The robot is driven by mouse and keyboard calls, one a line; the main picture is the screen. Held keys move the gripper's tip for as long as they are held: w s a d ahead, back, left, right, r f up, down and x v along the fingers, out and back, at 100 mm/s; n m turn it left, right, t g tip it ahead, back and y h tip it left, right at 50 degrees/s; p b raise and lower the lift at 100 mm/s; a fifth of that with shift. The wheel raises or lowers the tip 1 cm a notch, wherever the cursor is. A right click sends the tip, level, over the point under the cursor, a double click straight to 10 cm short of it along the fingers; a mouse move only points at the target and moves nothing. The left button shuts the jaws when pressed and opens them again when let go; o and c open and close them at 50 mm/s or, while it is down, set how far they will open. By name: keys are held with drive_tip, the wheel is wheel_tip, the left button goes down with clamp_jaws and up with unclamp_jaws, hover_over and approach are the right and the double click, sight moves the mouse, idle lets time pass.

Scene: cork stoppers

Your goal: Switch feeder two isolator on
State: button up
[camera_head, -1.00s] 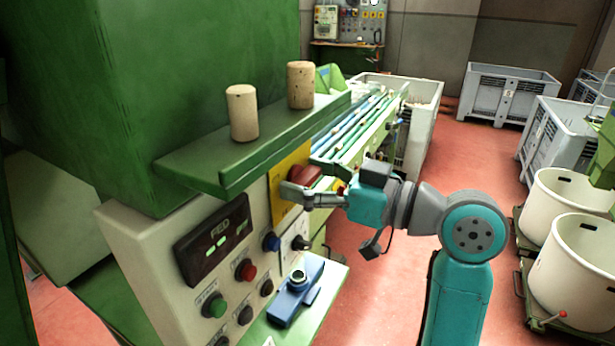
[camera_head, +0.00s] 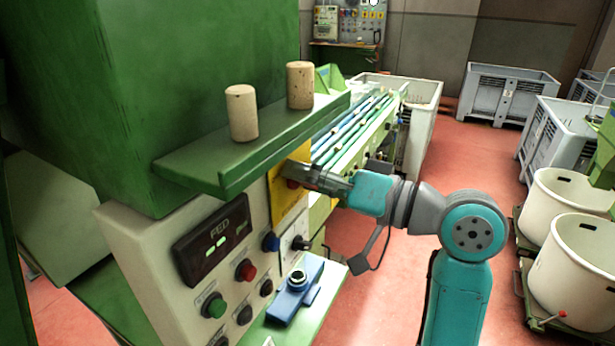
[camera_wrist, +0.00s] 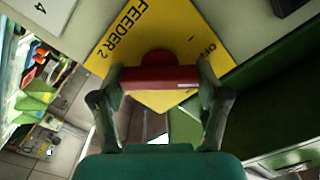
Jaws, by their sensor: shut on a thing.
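The feeder two isolator has a red handle (camera_wrist: 158,80) on a yellow plate (camera_wrist: 180,18) lettered "FEEDER 2" and, at the right in the wrist view, "OFF". My gripper (camera_wrist: 160,90) is shut on the handle, one finger at each end of it. The handle lies across the wrist picture, while the plate looks tilted. In the head view my gripper (camera_head: 296,176) is at the yellow plate (camera_head: 281,213), below the green ledge, and hides most of the red handle (camera_head: 292,184). I cannot read from the handle which position it points to.
Two corks (camera_head: 242,113) stand on the green ledge (camera_head: 236,165) just above. A blue device (camera_head: 296,291) lies on the lower shelf.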

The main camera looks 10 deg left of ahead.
drive_tip(key=m, duration=0.4)
drive_tip(key=shift+m, duration=0.3)
drive_tip(key=m, duration=0.4)
drive_tip(key=shift+f+m, duration=0.1)
drive_tip(key=shift+m, duration=0.2)
drive_tip(key=shift+w, duration=0.1)
drive_tip(key=o, duration=1.2)
drive_tip(key=shift+c, duration=0.2)
drive_tip(key=shift+d, duration=0.15)
drive_tip(key=v, duration=1.2)
